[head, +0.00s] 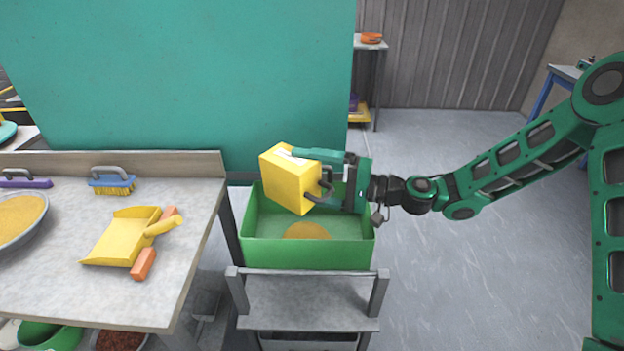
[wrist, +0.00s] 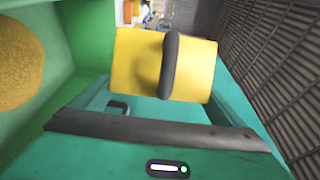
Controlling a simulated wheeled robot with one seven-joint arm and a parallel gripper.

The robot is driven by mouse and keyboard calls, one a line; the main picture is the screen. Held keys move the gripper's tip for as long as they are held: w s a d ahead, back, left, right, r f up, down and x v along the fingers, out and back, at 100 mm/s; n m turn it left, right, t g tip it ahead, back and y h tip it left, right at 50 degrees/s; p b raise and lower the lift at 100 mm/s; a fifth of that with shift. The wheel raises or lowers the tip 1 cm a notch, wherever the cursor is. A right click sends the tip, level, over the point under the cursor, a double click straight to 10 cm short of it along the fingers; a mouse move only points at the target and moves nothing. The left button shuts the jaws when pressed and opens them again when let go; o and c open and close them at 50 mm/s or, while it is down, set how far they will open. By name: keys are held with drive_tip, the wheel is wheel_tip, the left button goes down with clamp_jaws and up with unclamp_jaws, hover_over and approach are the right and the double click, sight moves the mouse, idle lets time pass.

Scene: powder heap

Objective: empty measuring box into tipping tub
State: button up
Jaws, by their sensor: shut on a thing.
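The yellow measuring box (head: 288,180) is held tilted above the green tipping tub (head: 308,252). My gripper (head: 318,175) is shut on the box. In the wrist view the box (wrist: 135,65) shows a dark handle bar across its yellow side. The inside of the box is hidden in both views. A small heap of yellow powder (head: 306,231) lies on the tub floor. The powder (wrist: 18,65) also shows at the left of the wrist view.
The tub sits on a grey stand (head: 308,299). A teal panel (head: 180,70) stands behind. The floor at right is clear.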

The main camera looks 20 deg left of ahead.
drive_tip(key=n+h, duration=0.1)
drive_tip(key=n, duration=0.1)
drive_tip(key=r+n+h, duration=0.1)
drive_tip(key=n, duration=0.2)
drive_tip(key=n+t+h, duration=0.1)
drive_tip(key=n, duration=0.1)
drive_tip(key=shift+r, duration=0.3)
drive_tip(key=n+t+h, duration=0.1)
drive_tip(key=n, duration=0.1)
drive_tip(key=r+n+t+h, duration=0.1)
drive_tip(key=n, duration=0.1)
drive_tip(key=shift+s+t, duration=0.15)
drive_tip(key=shift+t, duration=0.15)
drive_tip(key=shift+n+t, duration=0.3)
drive_tip(key=shift+n, duration=0.4)
drive_tip(key=shift+n+t+h, duration=0.4)
drive_tip(key=shift+n, duration=0.1)
